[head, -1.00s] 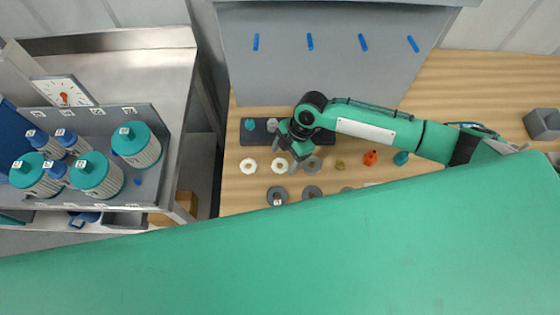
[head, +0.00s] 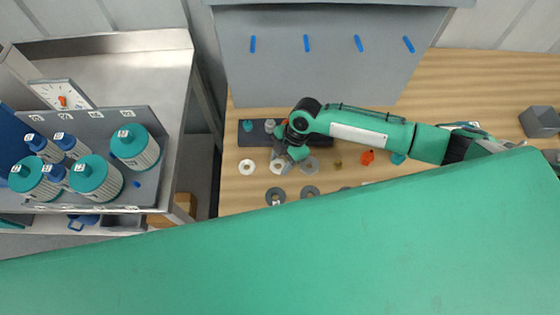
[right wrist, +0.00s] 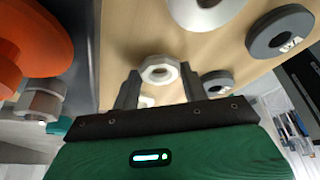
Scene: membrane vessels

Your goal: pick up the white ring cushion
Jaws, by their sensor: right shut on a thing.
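My right gripper (head: 283,160) reaches down over the wooden table from the right. In the right wrist view its two fingers (right wrist: 159,88) are shut on a white ring cushion (right wrist: 158,69), one finger on each side. In the head view this white ring cushion (head: 277,167) is partly covered by the fingers, at or close to the table top. A second white ring (head: 247,167) lies flat to its left and looks to be the large white ring (right wrist: 205,12) in the right wrist view. My left gripper is not in view.
Grey rings (head: 310,192) lie close by, one with a label (head: 275,197). A dark tray (head: 259,136) with small parts is behind. An orange piece (head: 367,157) lies to the right. A bench with teal-lidded vessels (head: 95,178) stands left.

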